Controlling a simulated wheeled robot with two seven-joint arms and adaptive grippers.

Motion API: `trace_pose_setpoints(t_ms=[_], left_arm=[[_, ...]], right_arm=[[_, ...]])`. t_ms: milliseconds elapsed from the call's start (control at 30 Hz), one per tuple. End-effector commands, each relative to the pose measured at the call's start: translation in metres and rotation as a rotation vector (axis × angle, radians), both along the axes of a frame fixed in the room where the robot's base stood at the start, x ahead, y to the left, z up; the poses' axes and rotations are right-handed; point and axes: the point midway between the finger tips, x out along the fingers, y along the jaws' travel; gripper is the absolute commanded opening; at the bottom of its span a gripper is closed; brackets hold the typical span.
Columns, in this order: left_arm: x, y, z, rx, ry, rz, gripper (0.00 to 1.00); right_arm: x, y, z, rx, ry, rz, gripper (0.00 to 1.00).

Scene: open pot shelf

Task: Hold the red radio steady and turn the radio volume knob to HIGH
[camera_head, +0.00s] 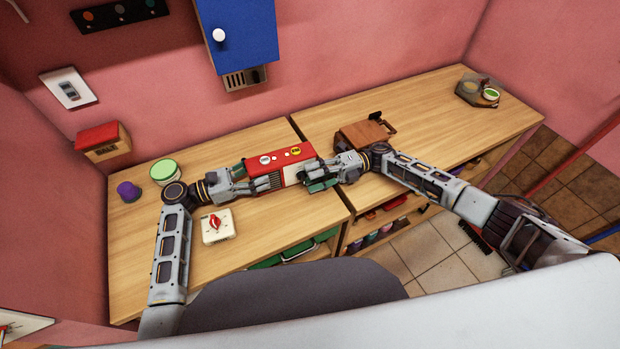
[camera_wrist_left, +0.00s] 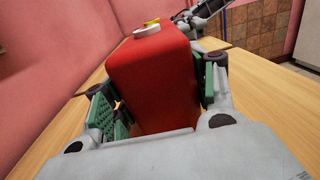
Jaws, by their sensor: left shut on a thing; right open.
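The red radio (camera_head: 283,158) stands on the wooden table, with a white and a yellow round label or knob on its top. My left gripper (camera_head: 265,178) is shut on the radio's left end. In the left wrist view the red radio (camera_wrist_left: 152,80) sits between the green-padded fingers of my left gripper (camera_wrist_left: 160,118). My right gripper (camera_head: 325,175) is open at the radio's right end, close to its front face. Its fingers hide that part of the radio, and I cannot make out the volume knob or its setting there.
A white box with a red dial (camera_head: 217,225), a green-lidded jar (camera_head: 164,171) and a purple cup (camera_head: 128,191) stand at left. A brown wooden object (camera_head: 365,134) lies behind my right gripper. A tray (camera_head: 478,92) is far right. The table's right half is mostly clear.

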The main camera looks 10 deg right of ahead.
Motion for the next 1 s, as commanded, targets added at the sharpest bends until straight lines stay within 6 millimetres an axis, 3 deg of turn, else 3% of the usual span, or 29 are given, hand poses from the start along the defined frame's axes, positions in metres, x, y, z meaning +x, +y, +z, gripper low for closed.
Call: trace_pose_setpoints(t_ms=[400, 833, 867, 1000], left_arm=[[0.000, 0.000, 0.000, -0.001, 0.000, 0.000, 0.09], [0.000, 0.000, 0.000, 0.000, 0.000, 0.000, 0.09], [0.000, 0.000, 0.000, 0.000, 0.000, 0.000, 0.59], [0.000, 0.000, 0.000, 0.000, 0.000, 0.000, 0.77]], right_arm=[[0.012, -0.047, -0.001, -0.001, 0.001, -0.002, 0.49], [0.013, -0.054, -0.001, 0.000, 0.000, 0.000, 0.49], [0.013, -0.054, -0.001, 0.000, 0.000, 0.000, 0.49], [0.013, -0.054, -0.001, 0.000, 0.000, 0.000, 0.49]])
